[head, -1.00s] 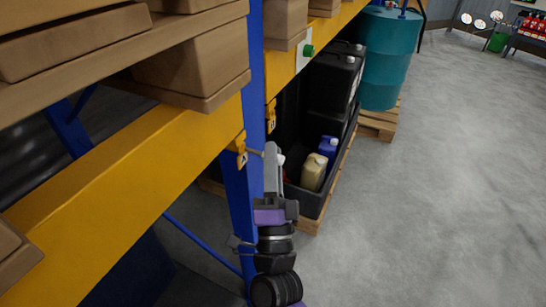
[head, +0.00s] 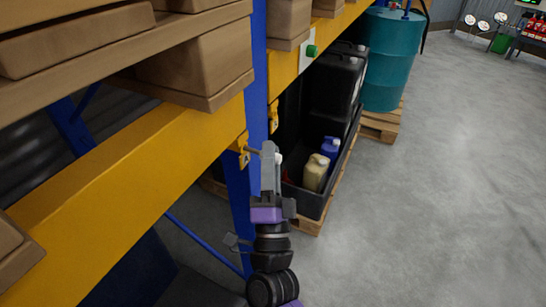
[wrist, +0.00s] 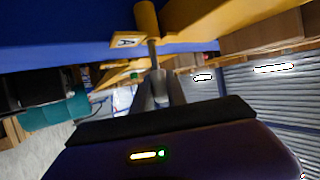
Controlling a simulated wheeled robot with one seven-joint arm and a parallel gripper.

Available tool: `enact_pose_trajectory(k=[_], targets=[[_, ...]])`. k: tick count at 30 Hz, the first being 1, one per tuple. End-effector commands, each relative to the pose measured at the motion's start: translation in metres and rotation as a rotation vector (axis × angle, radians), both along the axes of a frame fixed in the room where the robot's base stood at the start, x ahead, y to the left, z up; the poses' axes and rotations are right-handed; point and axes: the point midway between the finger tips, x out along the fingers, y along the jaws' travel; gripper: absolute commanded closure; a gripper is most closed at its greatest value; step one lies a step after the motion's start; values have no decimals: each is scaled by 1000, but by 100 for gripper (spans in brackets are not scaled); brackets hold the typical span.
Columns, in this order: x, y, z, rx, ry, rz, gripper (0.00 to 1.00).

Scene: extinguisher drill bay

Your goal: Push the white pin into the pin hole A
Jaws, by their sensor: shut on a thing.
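My gripper (head: 268,150) is shut on the pin, beside the blue rack post. The pin's white end (head: 279,158) shows on the right of the fingers. Its thin grey shaft (head: 254,151) points left from the fingers to the yellow bracket (head: 240,147) on the beam end. In the wrist view, my gripper (wrist: 158,88) holds the shaft (wrist: 152,52), whose far end meets or overlaps yellow metal beside a plate with the label A (wrist: 126,40). The hole itself is hidden, so I cannot tell how deep the tip sits.
The blue post (head: 257,80) and yellow beam (head: 130,200) stand close on the left. A second yellow bracket (head: 273,115) sits beyond the post. A black bin (head: 310,200) with jugs is close on the right. Open grey floor (head: 440,180) lies farther right.

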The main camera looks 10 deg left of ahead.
Motion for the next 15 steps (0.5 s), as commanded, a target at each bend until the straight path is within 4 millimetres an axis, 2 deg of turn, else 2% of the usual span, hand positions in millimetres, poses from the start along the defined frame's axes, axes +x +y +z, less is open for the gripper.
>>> enact_pose_trajectory(k=[15], targets=[[3,8,1,1,-1,1,100]])
